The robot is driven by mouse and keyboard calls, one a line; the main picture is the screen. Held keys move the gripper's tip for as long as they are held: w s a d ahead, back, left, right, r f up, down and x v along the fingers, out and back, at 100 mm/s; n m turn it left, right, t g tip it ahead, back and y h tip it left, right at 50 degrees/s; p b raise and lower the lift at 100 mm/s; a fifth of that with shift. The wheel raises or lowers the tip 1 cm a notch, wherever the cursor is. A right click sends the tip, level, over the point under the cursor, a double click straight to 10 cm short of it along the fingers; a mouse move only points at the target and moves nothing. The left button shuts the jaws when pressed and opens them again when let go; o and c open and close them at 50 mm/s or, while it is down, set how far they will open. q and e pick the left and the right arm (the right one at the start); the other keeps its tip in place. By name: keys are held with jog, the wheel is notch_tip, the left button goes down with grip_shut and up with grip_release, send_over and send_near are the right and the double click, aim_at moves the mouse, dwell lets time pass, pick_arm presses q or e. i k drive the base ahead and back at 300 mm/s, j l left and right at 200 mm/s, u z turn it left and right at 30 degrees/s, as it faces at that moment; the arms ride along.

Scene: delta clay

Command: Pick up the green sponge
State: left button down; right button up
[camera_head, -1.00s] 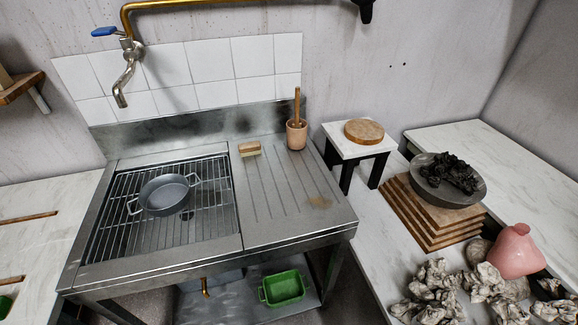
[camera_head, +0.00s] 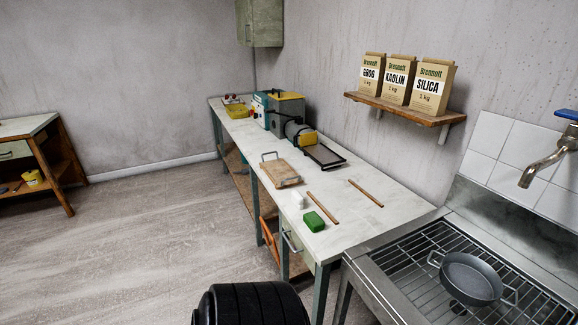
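The green sponge (camera_head: 314,221) is a small green block lying on the near end of the long white counter (camera_head: 345,238). It sits close to the counter's left edge, beside a small white object (camera_head: 298,200). A black ribbed rounded part at the bottom of the view looks like part of my own arm. Neither gripper's fingers show in the view.
The metal sink (camera_head: 385,272) with a grey pan (camera_head: 470,278) adjoins at right. The floor (camera_head: 150,230) at left is clear.

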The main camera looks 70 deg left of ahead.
aim_at(315, 224)
jog(key=u, duration=2.1)
